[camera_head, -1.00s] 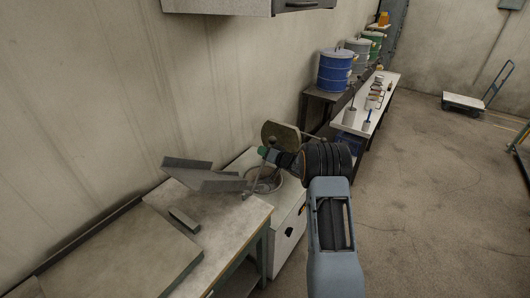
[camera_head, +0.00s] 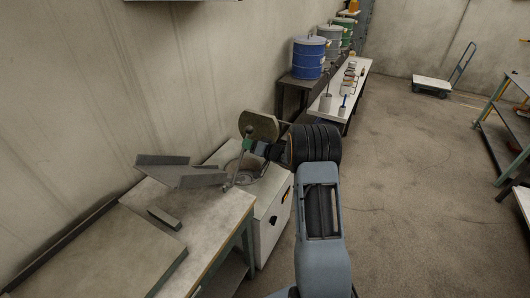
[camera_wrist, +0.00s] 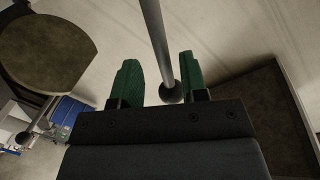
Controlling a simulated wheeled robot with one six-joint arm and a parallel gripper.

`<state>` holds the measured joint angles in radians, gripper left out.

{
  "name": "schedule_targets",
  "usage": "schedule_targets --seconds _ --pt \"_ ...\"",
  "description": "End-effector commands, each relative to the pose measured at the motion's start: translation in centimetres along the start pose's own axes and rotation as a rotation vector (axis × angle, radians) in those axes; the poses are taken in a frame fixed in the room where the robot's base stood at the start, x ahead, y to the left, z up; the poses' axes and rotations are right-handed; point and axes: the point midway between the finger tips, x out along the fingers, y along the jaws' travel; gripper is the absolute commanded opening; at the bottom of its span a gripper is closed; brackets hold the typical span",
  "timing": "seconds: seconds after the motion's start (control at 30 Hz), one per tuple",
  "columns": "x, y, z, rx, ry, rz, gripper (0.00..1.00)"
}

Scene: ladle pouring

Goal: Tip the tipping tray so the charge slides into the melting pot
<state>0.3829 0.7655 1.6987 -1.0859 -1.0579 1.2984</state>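The grey metal tipping tray (camera_head: 185,175) stands at the right end of the workbench, its near end beside the melting pot (camera_head: 247,170). A thin lever rod (camera_head: 235,170) rises from the tray's near end. No charge can be made out in the tray. My gripper (camera_head: 247,143) is at the upper part of the rod, above the pot. In the wrist view, my gripper (camera_wrist: 159,62) has its green fingers apart, one on each side of the rod (camera_wrist: 154,30) and its dark round end (camera_wrist: 171,95). A gap shows on the left; contact on the right is unclear.
A round lid (camera_head: 258,125) stands raised behind the pot; it also shows in the wrist view (camera_wrist: 45,50). A small metal piece (camera_head: 164,217) lies on the workbench (camera_head: 200,225). A blue drum (camera_head: 308,58) stands farther back. Open floor (camera_head: 410,190) lies to the right.

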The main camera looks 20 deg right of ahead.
Motion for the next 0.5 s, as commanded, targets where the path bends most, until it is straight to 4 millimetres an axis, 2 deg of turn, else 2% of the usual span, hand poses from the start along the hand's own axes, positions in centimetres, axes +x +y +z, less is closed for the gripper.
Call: schedule_targets --seconds 0.03,0.2,0.5 --pt "-1.2 0.2 0.1 0.0 0.002 0.002 0.4" --pt "-4.6 0.1 0.1 0.0 0.003 0.002 0.4" --pt "-8.4 0.1 0.1 0.0 0.001 0.001 0.4"
